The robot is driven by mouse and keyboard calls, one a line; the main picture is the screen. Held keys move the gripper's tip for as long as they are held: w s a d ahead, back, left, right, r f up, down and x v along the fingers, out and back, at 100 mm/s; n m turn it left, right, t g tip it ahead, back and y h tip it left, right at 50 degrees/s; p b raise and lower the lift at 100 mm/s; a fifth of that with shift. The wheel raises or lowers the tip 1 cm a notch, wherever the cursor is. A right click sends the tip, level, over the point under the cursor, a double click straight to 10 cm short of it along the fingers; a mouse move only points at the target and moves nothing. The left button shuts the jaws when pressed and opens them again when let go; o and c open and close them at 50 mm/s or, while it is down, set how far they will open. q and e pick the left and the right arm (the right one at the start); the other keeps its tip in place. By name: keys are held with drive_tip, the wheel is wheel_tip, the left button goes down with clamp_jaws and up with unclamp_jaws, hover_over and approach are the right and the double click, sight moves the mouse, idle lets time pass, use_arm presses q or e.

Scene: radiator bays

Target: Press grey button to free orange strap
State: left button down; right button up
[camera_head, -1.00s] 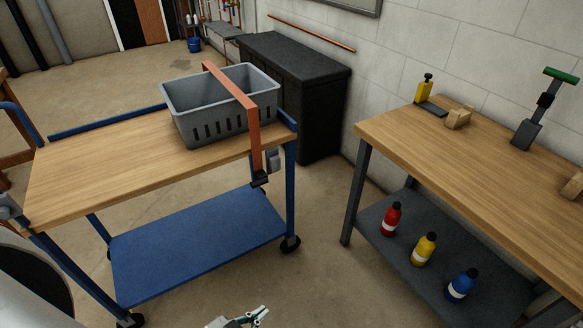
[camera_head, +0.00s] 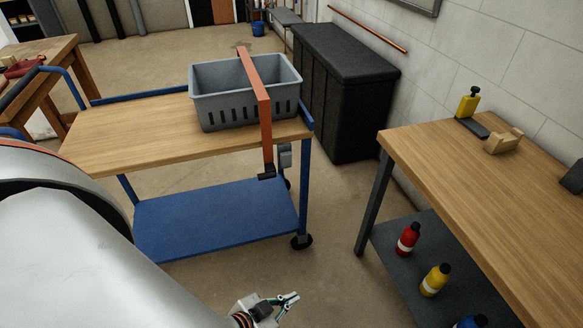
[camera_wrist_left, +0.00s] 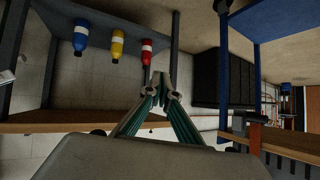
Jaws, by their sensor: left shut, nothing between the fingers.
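An orange strap (camera_head: 262,105) runs over a grey slotted crate (camera_head: 205,101) on the cart and hangs down its near right edge. It ends in a black buckle (camera_head: 266,174). Beside it a grey latch housing (camera_head: 285,155) sits on the cart's corner; I cannot make out a separate button face. The strap also shows in the left wrist view (camera_wrist_left: 255,139), upside down. My left gripper (camera_head: 294,297) is low in front of the cart, apart from the strap and buckle. Its fingertips meet in the wrist view (camera_wrist_left: 161,82), shut and empty. My right gripper is not seen.
The cart has a wooden top (camera_head: 130,145) and a blue lower shelf (camera_head: 215,220). A wooden workbench (camera_head: 450,185) stands to the right, with bottles on its lower shelf. A black cabinet (camera_head: 345,90) stands behind. Open floor lies between cart and bench.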

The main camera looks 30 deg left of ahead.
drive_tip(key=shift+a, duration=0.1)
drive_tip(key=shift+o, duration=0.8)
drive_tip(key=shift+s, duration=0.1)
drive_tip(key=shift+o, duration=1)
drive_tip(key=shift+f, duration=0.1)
use_arm(q)
drive_tip(key=w+a+r+m+t+y+b, duration=0.1)
drive_tip(key=w+a+r+m+t+b, duration=0.1)
drive_tip(key=w+a, duration=0.4)
drive_tip(key=w+a+r+m+t+y+b, duration=0.1)
drive_tip(key=w+a+r+m+t+b, duration=0.2)
drive_tip(key=w+a+r+m+b, duration=0.1)
drive_tip(key=w+a+r+m+t+y+b, duration=0.1)
drive_tip(key=w+a+r+m+t+b, duration=0.1)
drive_tip(key=w+a+m, duration=0.4)
drive_tip(key=shift+w+a+r+m+y+b, duration=0.4)
drive_tip(key=shift+w+a+r+b, duration=0.7)
drive_tip(key=shift+w+a, duration=1.2)
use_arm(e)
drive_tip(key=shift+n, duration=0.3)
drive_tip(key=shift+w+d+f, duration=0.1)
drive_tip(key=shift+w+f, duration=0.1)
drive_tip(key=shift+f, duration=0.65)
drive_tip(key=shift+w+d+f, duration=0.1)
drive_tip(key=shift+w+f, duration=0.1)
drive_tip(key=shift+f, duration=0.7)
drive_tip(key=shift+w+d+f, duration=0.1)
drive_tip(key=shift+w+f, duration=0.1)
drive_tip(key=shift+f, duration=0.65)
